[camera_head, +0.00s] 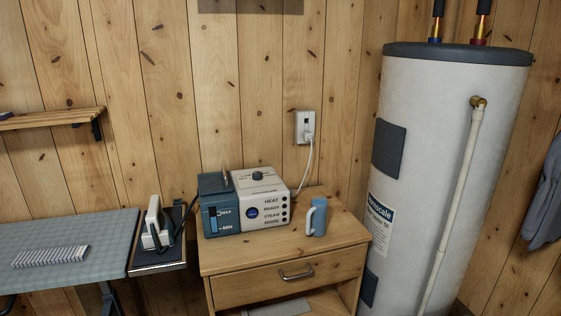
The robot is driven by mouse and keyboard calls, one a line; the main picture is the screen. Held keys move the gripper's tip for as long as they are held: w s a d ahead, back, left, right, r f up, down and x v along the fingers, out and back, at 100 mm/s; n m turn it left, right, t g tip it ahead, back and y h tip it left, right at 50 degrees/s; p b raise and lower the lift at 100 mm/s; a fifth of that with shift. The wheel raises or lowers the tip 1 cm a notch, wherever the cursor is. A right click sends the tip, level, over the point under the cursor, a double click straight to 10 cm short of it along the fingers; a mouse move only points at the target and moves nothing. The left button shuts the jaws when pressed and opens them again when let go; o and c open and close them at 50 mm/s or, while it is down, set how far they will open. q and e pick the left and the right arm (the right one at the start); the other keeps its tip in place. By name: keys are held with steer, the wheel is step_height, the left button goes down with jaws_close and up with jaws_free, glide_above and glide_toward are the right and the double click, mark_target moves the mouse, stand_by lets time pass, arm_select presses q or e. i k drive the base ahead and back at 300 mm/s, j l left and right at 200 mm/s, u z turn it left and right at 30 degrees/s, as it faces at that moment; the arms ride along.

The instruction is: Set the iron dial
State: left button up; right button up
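A steam iron station (243,204) stands on a small wooden cabinet in the middle of the view. Its front carries the labels HEAT, READY, STEAM and a lower one too small to read surely, with dark round marks beside them. A dark dial knob (257,175) sits on its white top, and a round blue display or button (252,213) is on its front. A blue water tank (219,212) marked MAX and MIN forms its left side. The white iron (155,225) stands upright on a dark rest to the left. Neither of my grippers is in view.
The wooden cabinet (285,265) has a drawer, and a blue jug (316,217) stands on its right. A grey ironing board (75,240) with a folded striped cloth (50,256) is left. A water heater (440,150) stands right. A white cord runs to a wall socket (304,127).

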mark_target(256, 175)
steer(key=i+z, duration=0.35)
steer(key=i, duration=0.75)
